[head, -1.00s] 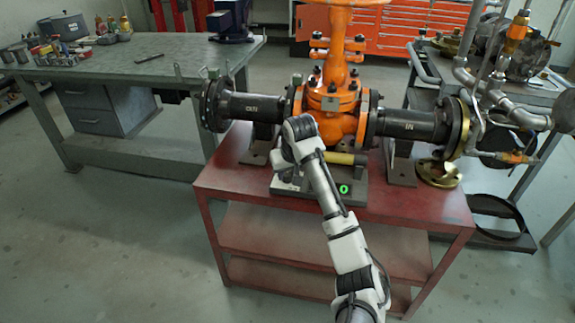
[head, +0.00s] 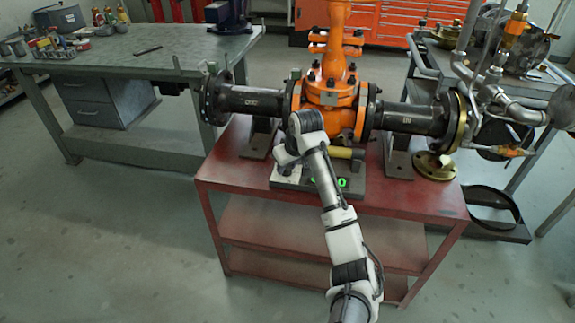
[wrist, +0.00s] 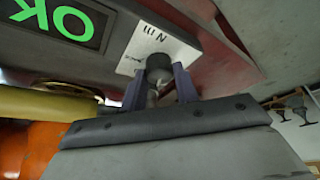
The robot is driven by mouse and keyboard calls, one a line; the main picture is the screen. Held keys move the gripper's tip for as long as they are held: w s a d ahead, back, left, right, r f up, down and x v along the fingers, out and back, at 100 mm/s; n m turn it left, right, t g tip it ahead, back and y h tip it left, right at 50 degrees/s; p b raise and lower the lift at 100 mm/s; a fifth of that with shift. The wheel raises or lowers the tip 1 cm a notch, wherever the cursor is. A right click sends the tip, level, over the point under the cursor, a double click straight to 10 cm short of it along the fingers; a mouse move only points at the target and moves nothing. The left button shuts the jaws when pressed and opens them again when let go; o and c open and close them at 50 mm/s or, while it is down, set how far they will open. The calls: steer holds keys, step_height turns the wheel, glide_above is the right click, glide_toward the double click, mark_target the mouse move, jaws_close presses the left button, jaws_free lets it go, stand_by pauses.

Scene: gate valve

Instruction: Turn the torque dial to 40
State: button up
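The torque dial (wrist: 159,68) is a small dark round knob on a white plate marked "N m" in the wrist view. My gripper (wrist: 160,76) has one finger on each side of it and appears shut on it. In the head view my gripper and wrist hide the dial. The green display (wrist: 56,20) beside the plate shows upside down in the wrist view. I cannot read that character surely.
The tester has a yellow cylinder (head: 345,153) behind the display and sits on a red bench (head: 410,198). The orange gate valve (head: 330,95) with dark flanged pipes stands close behind. A grey workbench (head: 150,60) is at left, and a pipe-laden cart at right.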

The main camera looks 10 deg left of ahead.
steer(key=o, duration=0.4)
steer(key=v, duration=1.4)
steer(key=shift+f, duration=0.1)
